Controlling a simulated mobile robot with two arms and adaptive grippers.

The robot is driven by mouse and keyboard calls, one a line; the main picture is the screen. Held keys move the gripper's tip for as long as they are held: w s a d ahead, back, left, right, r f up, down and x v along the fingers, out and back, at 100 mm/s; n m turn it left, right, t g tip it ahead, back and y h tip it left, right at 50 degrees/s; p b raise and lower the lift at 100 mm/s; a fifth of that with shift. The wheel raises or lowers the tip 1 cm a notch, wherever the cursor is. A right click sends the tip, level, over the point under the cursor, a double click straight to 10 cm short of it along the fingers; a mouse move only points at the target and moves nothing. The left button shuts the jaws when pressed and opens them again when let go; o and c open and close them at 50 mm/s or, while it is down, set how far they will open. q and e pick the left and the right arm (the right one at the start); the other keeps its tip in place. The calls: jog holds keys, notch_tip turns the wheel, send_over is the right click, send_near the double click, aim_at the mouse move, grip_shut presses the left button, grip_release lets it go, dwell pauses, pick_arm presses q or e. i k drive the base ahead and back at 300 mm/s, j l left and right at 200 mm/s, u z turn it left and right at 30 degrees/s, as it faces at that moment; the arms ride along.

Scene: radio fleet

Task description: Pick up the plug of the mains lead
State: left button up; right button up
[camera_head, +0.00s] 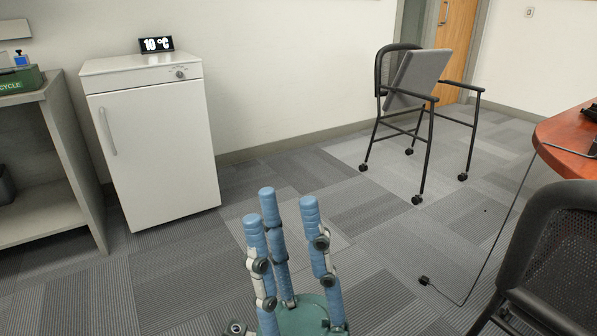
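The plug (424,281) is a small black block lying on the carpet at the lower right. Its thin dark mains lead (497,240) runs along the floor, bends, and rises to the edge of the red-brown table (563,137). My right gripper (280,208) has three blue fingers pointing up at the bottom middle. The fingers stand apart with nothing between them, so it is open and empty. In the picture it is left of the plug and not touching it. My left gripper is not in view.
A dark mesh-backed chair (560,245) stands at the lower right, close to the lead. A wheeled chair with a grey seat (418,78) stands farther back. A white fridge (155,150) and grey shelving (72,150) line the left. Carpet around the plug's left side is clear.

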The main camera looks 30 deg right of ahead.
aim_at(423, 280)
jog(key=i+l+z, duration=0.1)
jog(key=i+z, duration=0.25)
jog(key=i, duration=0.15)
jog(key=i+z, duration=0.3)
jog(key=i, duration=0.2)
jog(key=i+j+z, duration=0.15)
jog(key=i+z, duration=0.2)
jog(key=i+j+z, duration=0.3)
jog(key=i, duration=0.3)
jog(key=i+z, duration=0.3)
jog(key=z, duration=0.15)
jog(key=i+z, duration=0.25)
jog(key=z, duration=0.2)
jog(key=i+j+z, duration=0.1)
jog(key=i+z, duration=0.2)
jog(key=z, duration=0.15)
jog(key=i+j+z, duration=0.25)
jog(key=z, duration=0.2)
jog(key=i+j+z, duration=0.2)
jog(key=z, duration=0.25)
jog(key=i+j+z, duration=0.35)
jog(key=j+z, duration=0.15)
jog(key=i+j+z, duration=0.15)
jog(key=j+z, duration=0.15)
jog(key=j, duration=0.15)
